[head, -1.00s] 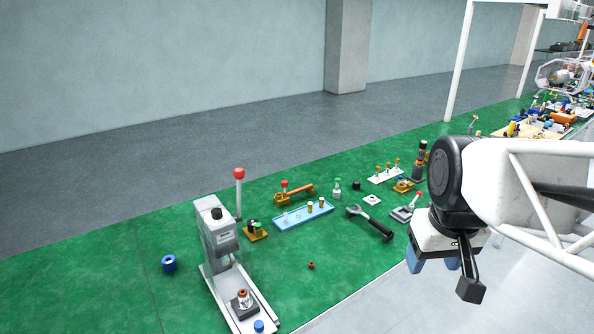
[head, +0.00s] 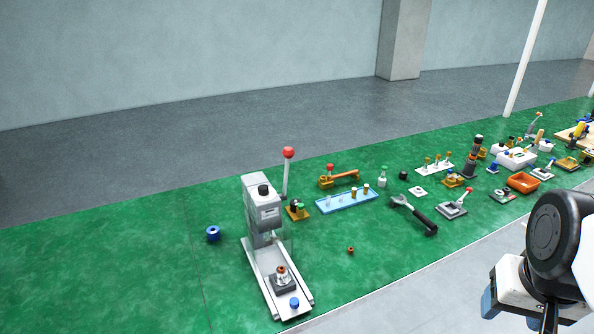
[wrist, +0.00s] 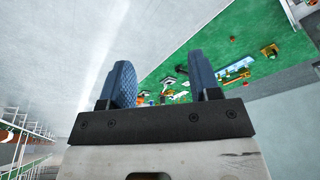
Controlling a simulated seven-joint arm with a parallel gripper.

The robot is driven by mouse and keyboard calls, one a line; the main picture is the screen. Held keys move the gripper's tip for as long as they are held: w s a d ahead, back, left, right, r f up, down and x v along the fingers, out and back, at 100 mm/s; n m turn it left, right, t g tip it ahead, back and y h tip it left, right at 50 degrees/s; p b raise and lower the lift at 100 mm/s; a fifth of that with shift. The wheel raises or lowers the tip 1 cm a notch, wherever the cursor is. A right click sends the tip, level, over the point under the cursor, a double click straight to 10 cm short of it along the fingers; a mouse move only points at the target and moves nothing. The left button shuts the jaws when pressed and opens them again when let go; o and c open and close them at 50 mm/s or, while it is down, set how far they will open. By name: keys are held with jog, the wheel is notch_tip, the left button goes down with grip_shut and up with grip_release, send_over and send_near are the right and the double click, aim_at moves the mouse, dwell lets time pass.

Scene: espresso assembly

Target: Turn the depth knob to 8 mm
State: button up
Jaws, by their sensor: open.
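A grey press (head: 262,215) stands on the green bench top, with a red-balled lever (head: 288,153) at its upper right. A black knob (head: 264,190) sits on top of its column, and a small blue knob (head: 294,303) sits at the front end of its base. I cannot tell which is the depth knob, and no scale marks are readable. My gripper, seen in the wrist view (wrist: 163,78), is open and empty with two blue fingers. In the head view it is partly cut off at the lower right, well apart from the press.
A metal part with a copper-coloured top (head: 282,272) is on the press base. A blue ring (head: 213,233) lies left of the press. A blue tray (head: 346,201), a wrench-like tool (head: 414,214) and a small orange piece (head: 351,251) lie to the right. The bench's left part is clear.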

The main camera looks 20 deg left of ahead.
jog(key=w+a+r+n+y, duration=0.1)
jog(key=w+a+r, duration=0.4)
jog(key=w+a, duration=0.65)
jog(key=w+a+r+n+y, duration=0.1)
jog(key=w+a+r, duration=0.3)
jog(key=w+a, duration=0.8)
jog(key=n+g+h, duration=0.2)
jog(key=n+g, duration=0.1)
jog(key=n, duration=0.1)
send_over(263, 187)
notch_tip(263, 187, down, 9)
jog(key=shift+r, duration=0.15)
jog(key=shift+f, duration=0.2)
jog(key=shift+f, duration=0.1)
jog(key=shift+f, duration=3.8)
